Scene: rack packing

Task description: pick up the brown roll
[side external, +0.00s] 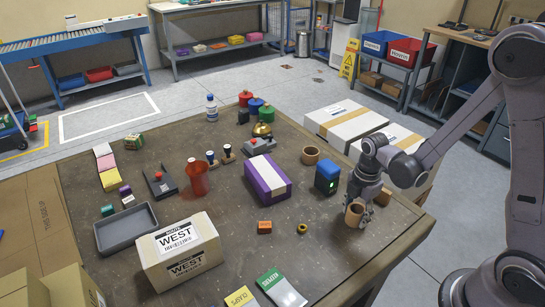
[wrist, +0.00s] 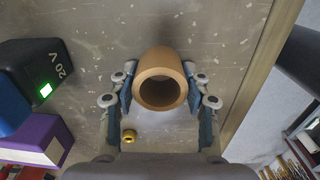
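The brown roll (wrist: 160,64) is a short, thick-walled tan tube. In the wrist view it stands between my gripper's two blue-padded fingers (wrist: 160,88), its open end facing the camera. Both pads appear to press against its sides. In the side external view the roll (side external: 354,215) is near the table's right edge, under my gripper (side external: 366,203), and the fingers partly cover it. I cannot tell whether its base still touches the table. A second, similar brown roll (side external: 310,155) stands farther back on the table.
A blue-and-black 20 V battery (side external: 327,178) and a purple-and-white box (side external: 266,178) stand left of my gripper. A small yellow ring (side external: 302,228) and an orange block (side external: 264,227) lie nearby. The table's right edge (wrist: 252,85) is close. White boxes (side external: 345,120) stand beyond the table.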

